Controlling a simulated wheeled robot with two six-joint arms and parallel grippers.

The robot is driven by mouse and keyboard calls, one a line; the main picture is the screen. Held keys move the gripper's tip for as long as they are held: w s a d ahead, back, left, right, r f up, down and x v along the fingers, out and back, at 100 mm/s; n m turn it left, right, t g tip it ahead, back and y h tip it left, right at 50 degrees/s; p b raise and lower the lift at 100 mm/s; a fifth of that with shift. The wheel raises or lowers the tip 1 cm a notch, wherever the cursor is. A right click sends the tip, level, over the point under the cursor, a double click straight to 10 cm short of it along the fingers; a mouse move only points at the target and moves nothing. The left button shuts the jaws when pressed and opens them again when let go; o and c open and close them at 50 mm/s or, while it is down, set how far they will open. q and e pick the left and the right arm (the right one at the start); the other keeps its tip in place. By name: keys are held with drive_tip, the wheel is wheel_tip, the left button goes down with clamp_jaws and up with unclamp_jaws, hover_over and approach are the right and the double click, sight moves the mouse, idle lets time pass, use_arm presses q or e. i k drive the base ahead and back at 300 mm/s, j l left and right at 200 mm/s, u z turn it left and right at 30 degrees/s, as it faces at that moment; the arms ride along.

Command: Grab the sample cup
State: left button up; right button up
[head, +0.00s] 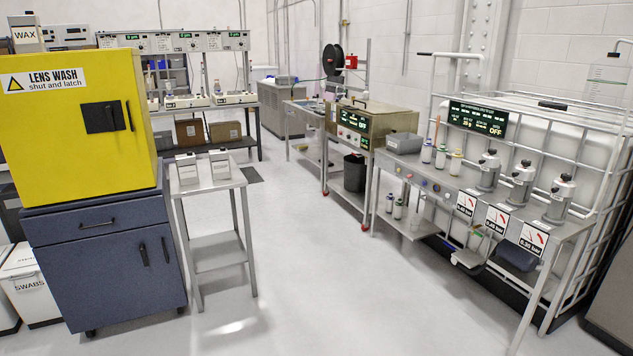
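I cannot clearly identify a sample cup in the head view. Two small grey-white containers with dark labels, a left one (187,168) and a right one (219,163), stand upright side by side on a small steel stand (208,189). Several small bottles, one of them white with a blue top (441,156), stand on the long steel bench (440,178) at the right. I cannot tell if any of these is the cup. Neither of my grippers shows in this view.
A yellow lens wash box (75,140) sits on a blue cabinet (100,250) at the left. Three grey pump-like units, one in the middle (521,180), stand on the right bench above gauge plates. A black bin (354,172) stands farther back. The floor between is clear.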

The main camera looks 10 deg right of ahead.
sight(415, 225)
drive_tip(key=i+l+z, duration=0.15)
drive_tip(key=i+z, duration=0.25)
drive_tip(key=i, duration=0.6)
drive_tip(key=i+j+z, duration=0.2)
drive_tip(key=i+z, duration=0.2)
drive_tip(key=i, duration=0.65)
drive_tip(key=i+u, duration=0.1)
drive_tip(key=i, duration=1)
drive_tip(key=i+u, duration=0.15)
drive_tip(key=i, duration=1)
drive_tip(key=l, duration=0.1)
